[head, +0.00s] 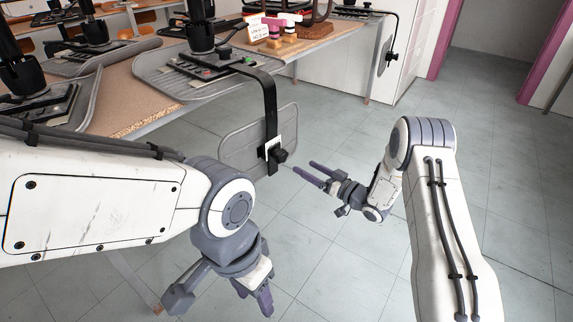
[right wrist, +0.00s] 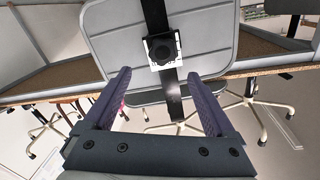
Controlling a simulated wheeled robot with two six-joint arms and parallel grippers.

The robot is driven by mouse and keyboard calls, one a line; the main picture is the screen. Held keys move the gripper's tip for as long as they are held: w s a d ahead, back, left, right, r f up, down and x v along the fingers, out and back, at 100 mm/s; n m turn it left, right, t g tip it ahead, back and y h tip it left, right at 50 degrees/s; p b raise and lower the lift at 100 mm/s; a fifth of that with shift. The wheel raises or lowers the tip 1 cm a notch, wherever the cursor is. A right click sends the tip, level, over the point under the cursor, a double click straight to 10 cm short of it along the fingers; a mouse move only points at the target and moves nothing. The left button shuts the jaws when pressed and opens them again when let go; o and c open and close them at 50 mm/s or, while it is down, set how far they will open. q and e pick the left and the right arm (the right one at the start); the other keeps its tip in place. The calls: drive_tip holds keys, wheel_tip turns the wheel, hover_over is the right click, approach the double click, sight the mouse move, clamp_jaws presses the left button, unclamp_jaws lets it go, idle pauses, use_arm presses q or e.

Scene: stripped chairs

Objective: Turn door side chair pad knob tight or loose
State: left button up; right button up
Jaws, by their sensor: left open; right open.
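The chair pad knob (head: 280,155) is black and sits on a white plate on the back of a grey chair pad (head: 235,142). The pad hangs below the table edge on a bent black bar (head: 269,98). In the right wrist view the knob (right wrist: 164,51) is ahead, slightly above the gap between my fingers, with the pad (right wrist: 215,38) behind it. My right gripper (head: 304,168) is open and empty, pointing at the knob from the right, apart from it. My left gripper (head: 254,300) is open and empty, low in front, pointing down, away from the knob.
The table (head: 128,103) at left carries upturned chair seats with black columns. A small sign (head: 257,30) and coloured blocks stand near its far end. Another hanging pad (head: 385,56) is further back by white cabinets. The tiled floor (head: 490,130) at right is clear.

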sight(284, 156)
drive_tip(key=b+x, duration=0.2)
drive_tip(key=x, duration=0.7)
drive_tip(key=shift+w+a, duration=0.1)
drive_tip(key=shift+a, duration=0.25)
drive_tip(key=c, duration=1.4)
drive_tip(key=shift+o, duration=0.2)
